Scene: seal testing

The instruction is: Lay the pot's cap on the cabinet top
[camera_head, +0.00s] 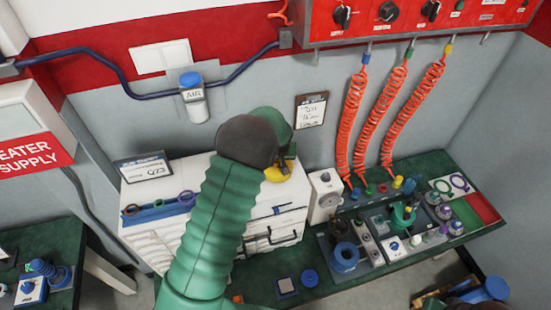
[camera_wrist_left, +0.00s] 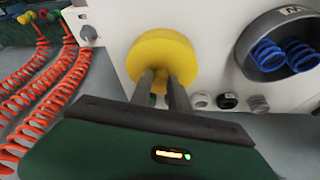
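A round yellow cap (camera_wrist_left: 163,55) is at the tips of my left gripper's fingers (camera_wrist_left: 162,88) in the left wrist view. The two fingers are close together on its near side and appear to pinch its small middle part. In the head view my left arm reaches over the white cabinet top (camera_head: 245,168), and the yellow cap (camera_head: 278,173) shows beside the gripper (camera_head: 284,160), near the top's right back part. My arm and wrist hide much of the gripper and cabinet top. I cannot tell whether the cap touches the top. My right gripper is not in view.
A blue tray (camera_head: 158,212) with coloured rings lies on the cabinet's left side. A sign card (camera_head: 145,168) stands behind it. Orange coiled hoses (camera_head: 352,125) hang at the right over the green bench (camera_head: 435,165), which holds several fittings. A white box (camera_head: 325,193) stands right of the cabinet.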

